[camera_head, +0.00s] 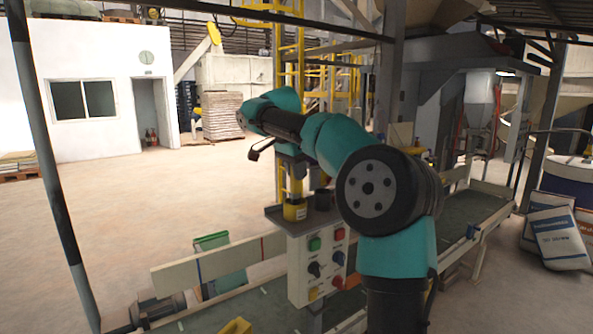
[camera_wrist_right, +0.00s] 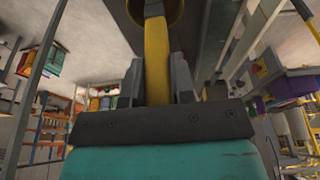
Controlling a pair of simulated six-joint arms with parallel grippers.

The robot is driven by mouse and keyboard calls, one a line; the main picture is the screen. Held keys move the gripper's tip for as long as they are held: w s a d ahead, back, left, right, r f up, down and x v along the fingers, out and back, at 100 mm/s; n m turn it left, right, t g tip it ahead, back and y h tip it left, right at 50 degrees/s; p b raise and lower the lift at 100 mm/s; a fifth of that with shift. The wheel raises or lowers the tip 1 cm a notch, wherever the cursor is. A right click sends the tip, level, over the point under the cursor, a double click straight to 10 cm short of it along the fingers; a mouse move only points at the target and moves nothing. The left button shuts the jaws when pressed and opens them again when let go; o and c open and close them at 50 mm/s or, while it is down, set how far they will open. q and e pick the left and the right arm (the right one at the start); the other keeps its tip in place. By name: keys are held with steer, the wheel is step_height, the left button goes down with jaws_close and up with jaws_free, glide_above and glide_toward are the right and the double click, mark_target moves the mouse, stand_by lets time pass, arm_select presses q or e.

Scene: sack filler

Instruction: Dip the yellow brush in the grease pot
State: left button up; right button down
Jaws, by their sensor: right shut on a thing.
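My right gripper (camera_head: 294,172) points down over the small shelf on top of the control box. It is shut on the yellow brush (camera_wrist_right: 156,62), whose handle stands between the two fingers in the right wrist view. The brush handle also shows below the gripper in the head view (camera_head: 297,187). Its far end meets a dark round opening (camera_wrist_right: 176,12) at the top of the wrist view. A yellow pot (camera_head: 295,211) with a pale label stands right under the brush in the head view. The bristles are hidden; I cannot tell how deep they sit. My left gripper is not in view.
A dark cup (camera_head: 323,199) stands close beside the yellow pot on the shelf. The control box (camera_head: 318,262) below has several coloured buttons and knobs. A conveyor (camera_head: 472,213) runs behind at right, near white sacks (camera_head: 558,237). Open floor lies at left.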

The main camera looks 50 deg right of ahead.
steer(key=shift+f, duration=0.4)
stand_by(1.4)
steer(key=shift+r, duration=3.6)
